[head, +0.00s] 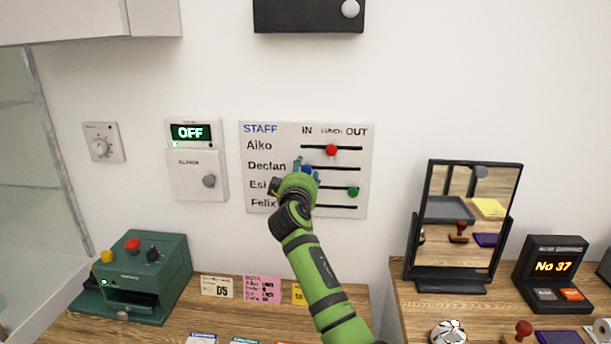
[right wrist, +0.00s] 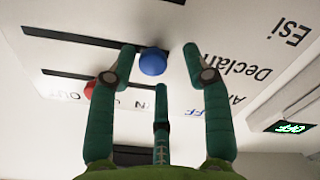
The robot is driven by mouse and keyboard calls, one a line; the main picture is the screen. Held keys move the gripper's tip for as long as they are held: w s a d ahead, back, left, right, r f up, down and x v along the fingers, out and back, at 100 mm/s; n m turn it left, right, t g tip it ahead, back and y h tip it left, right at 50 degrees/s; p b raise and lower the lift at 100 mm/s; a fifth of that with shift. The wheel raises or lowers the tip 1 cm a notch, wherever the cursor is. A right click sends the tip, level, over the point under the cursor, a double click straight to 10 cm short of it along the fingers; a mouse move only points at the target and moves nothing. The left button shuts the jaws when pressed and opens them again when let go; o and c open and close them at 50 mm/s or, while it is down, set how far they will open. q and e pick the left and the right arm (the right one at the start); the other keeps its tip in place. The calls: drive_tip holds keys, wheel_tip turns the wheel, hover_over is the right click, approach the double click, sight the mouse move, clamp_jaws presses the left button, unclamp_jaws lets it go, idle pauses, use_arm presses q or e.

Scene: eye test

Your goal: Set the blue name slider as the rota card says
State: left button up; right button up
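The white staff board (head: 260,208) hangs on the wall with IN, LUNCH and OUT columns. The blue slider (head: 307,169) is in Declan's row at the IN end; it also shows in the right wrist view (right wrist: 152,61). My right gripper (head: 306,172) is at the board around the blue slider. In the right wrist view its fingers (right wrist: 161,62) are spread, the slider between them; one finger is close beside it, and I cannot tell if it touches. A pink card (head: 262,289) with small lines of text lies on the desk, possibly the rota card; I cannot read it.
The red slider (head: 331,150) is at LUNCH in Aiko's row, the green slider (head: 353,191) near OUT in Esi's. My arm hides part of the lower rows. An OFF panel (head: 196,184) is left of the board, a mirror (head: 435,270) right. A green machine (head: 165,252) stands lower left.

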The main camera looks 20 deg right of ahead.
use_arm(q)
drive_tip(key=shift+a, duration=0.3)
use_arm(e)
drive_tip(key=v, duration=1.2)
drive_tip(key=shift+a, duration=0.2)
